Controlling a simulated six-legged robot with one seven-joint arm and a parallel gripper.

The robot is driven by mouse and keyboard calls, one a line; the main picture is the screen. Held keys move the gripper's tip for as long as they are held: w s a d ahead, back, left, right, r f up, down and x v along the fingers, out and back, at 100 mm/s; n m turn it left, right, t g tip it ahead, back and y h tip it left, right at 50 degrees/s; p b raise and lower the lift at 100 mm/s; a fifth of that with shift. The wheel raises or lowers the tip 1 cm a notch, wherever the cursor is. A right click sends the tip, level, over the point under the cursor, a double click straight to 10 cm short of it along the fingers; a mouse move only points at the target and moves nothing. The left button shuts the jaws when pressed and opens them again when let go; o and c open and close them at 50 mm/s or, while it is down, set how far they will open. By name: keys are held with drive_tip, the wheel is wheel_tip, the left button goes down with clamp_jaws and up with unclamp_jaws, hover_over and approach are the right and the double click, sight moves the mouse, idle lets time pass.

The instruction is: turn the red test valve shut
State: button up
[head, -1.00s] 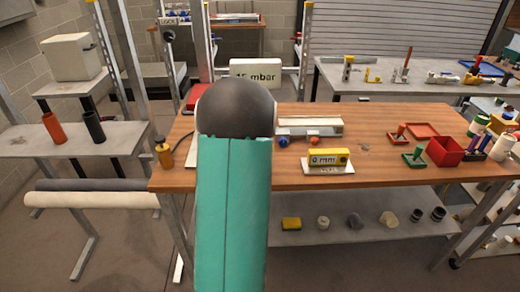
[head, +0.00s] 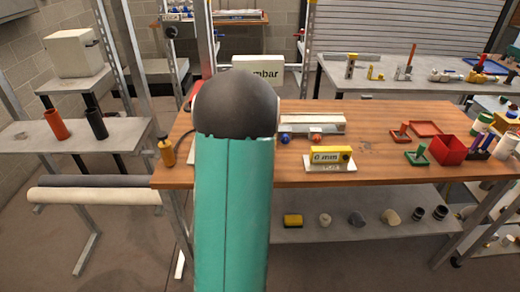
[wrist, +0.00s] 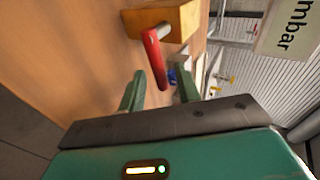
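The red valve handle (wrist: 154,58) shows in the wrist view as a slim lever on a yellow-brown block (wrist: 165,20). Its free end points toward my gripper (wrist: 160,72). My gripper is open, with one green finger on each side of the handle's lower end in the picture. I cannot tell whether either finger touches it. In the head view my arm hides the valve and my gripper.
A "mbar" sign (head: 262,68) stands behind.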

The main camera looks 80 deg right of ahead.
drive_tip(key=v, duration=1.1)
drive_tip(key=shift+a+r, duration=0.25)
drive_tip(key=shift+a, duration=0.05)
